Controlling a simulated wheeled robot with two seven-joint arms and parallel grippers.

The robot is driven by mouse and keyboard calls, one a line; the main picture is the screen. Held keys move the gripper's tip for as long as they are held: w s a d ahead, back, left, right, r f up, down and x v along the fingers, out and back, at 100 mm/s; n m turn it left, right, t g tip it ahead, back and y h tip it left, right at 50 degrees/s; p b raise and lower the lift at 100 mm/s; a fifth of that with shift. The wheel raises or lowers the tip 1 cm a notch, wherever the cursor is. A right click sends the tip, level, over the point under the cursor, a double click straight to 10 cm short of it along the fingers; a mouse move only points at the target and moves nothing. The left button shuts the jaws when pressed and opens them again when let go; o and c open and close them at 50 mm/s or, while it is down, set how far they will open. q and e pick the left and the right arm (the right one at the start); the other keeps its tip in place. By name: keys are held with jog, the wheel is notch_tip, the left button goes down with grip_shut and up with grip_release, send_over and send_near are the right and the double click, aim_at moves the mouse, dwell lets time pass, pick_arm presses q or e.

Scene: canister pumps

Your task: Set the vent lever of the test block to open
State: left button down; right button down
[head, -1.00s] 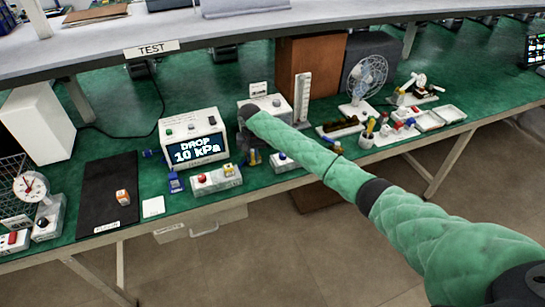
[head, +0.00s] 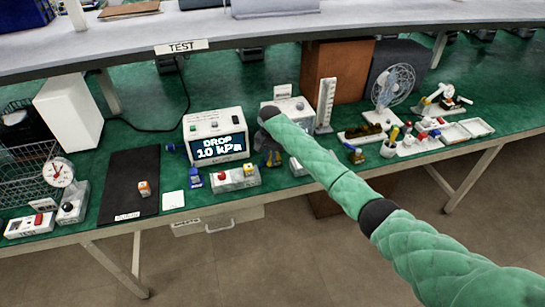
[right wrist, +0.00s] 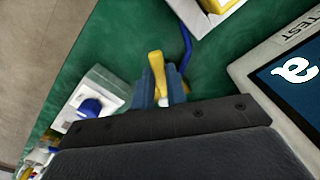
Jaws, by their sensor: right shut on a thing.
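My right gripper (right wrist: 160,88) is shut on a yellow lever-like piece (right wrist: 156,62), with a little white showing beside it in the right wrist view. In the head view my right gripper (head: 270,157) is small and partly hidden by its own arm. It is between a white block with red and yellow knobs (head: 235,179) and a white block with a blue knob (right wrist: 95,105). A blue hose (right wrist: 187,45) runs from near the held piece toward the first block. I cannot tell which block is the test block, nor the lever's setting. My left gripper is not in view.
A white display unit (head: 215,125) reading "DROP 10 kPa" stands behind the blocks. A blue-and-yellow item (head: 194,178) is left of the knob block, and another (head: 355,155) is to the right. A black mat (head: 130,185) lies left. The table's front edge is close.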

aim_at(270, 159)
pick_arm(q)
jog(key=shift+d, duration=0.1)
pick_arm(e)
jog(key=c, duration=1.4)
grip_release()
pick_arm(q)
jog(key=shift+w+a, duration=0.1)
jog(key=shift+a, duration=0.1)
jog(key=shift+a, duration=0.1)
